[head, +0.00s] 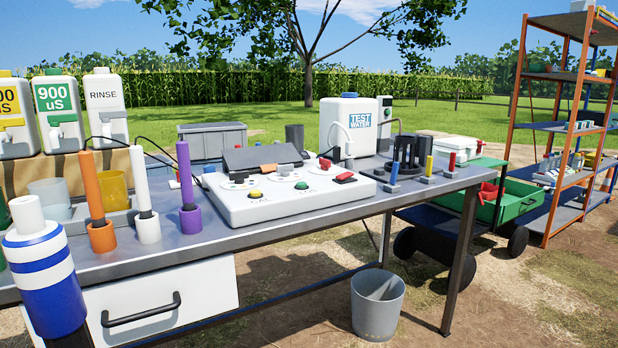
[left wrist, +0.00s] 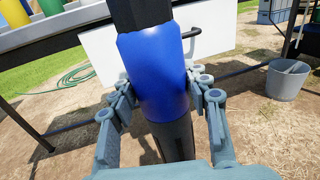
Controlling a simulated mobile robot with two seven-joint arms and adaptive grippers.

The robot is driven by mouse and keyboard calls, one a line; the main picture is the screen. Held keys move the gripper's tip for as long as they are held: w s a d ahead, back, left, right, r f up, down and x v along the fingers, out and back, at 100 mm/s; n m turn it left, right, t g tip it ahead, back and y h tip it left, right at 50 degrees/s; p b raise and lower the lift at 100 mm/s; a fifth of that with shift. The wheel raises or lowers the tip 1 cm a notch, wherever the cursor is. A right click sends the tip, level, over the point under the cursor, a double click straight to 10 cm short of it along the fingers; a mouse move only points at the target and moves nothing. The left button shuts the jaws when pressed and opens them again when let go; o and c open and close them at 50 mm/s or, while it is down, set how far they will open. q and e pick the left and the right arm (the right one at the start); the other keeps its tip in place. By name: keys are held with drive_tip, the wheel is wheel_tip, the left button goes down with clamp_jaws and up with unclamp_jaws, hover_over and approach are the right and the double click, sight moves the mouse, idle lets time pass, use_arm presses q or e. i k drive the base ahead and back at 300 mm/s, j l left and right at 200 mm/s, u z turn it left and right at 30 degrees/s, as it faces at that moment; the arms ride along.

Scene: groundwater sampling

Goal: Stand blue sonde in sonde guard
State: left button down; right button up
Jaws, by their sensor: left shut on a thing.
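The blue sonde (left wrist: 155,75) is seen up close in the left wrist view, with a wide blue band between dark upper and lower parts. My left gripper (left wrist: 160,93) is shut on the blue band, one finger on each side. The sonde is held in front of the table, with open ground behind its lower part. Its ends run behind the gripper or out of the picture. A black slotted cage (head: 411,153), which looks like the sonde guard, stands at the right part of the table in the head view. My right gripper is not in view.
The grey table (head: 205,240) carries a white control box (head: 290,205) and orange (head: 94,190), white (head: 143,190) and purple (head: 186,185) probes in stands. Small coloured probes (head: 392,175) stand near the cage. A grey bucket (head: 377,305) sits on the ground.

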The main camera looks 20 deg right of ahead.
sight(403, 167)
drive_tip(key=z, duration=0.5)
drive_tip(key=i+l+z, duration=0.1)
drive_tip(key=l+z, duration=0.15)
drive_tip(key=z, duration=0.15)
drive_tip(key=i+l+z, duration=0.15)
drive_tip(key=z, duration=0.3)
drive_tip(key=i+l+z, duration=0.4)
drive_tip(key=i, duration=0.3)
drive_tip(key=k+l, duration=0.05)
drive_tip(key=l, duration=0.05)
